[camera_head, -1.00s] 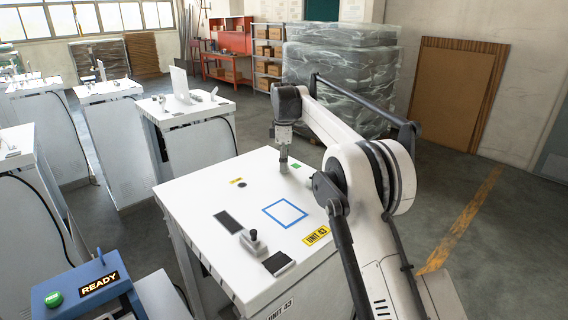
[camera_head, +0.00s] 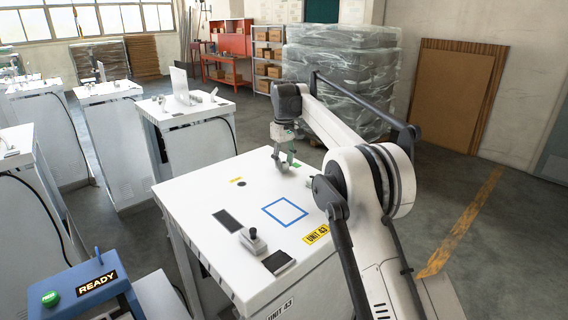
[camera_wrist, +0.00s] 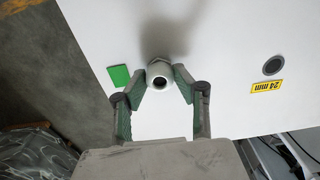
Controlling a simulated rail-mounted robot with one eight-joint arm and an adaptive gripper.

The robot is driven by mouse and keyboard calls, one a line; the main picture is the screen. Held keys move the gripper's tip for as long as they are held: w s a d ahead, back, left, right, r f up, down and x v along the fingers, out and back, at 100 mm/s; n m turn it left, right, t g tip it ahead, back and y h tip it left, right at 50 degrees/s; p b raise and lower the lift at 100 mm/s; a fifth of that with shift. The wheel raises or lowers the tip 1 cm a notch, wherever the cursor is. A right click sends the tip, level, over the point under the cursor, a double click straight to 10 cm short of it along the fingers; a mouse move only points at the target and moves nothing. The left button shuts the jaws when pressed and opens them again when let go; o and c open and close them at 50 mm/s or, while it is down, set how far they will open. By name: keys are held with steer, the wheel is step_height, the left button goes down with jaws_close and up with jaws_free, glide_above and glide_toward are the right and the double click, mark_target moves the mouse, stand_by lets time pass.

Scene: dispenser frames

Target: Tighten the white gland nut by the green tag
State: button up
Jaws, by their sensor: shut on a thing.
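The white gland nut (camera_wrist: 160,70) stands on the white cabinet top by the green tag (camera_wrist: 119,76). In the wrist view its round top faces the camera, with a dark hole in it. My gripper (camera_wrist: 159,80) is shut on the nut, with one green-grey finger against each side. In the head view my gripper (camera_head: 284,163) is low at the far edge of the cabinet top, and the green tag (camera_head: 296,166) shows just right of it. The nut's lower part and thread are hidden.
A 24 mm label (camera_wrist: 266,86) lies near a dark round hole (camera_wrist: 273,65). The middle of the top is clear.

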steer(key=m, duration=1)
steer(key=shift+m, duration=2.2)
steer(key=o, duration=1.1)
steer(key=shift+o, duration=0.2)
steer(key=shift+r, duration=0.1)
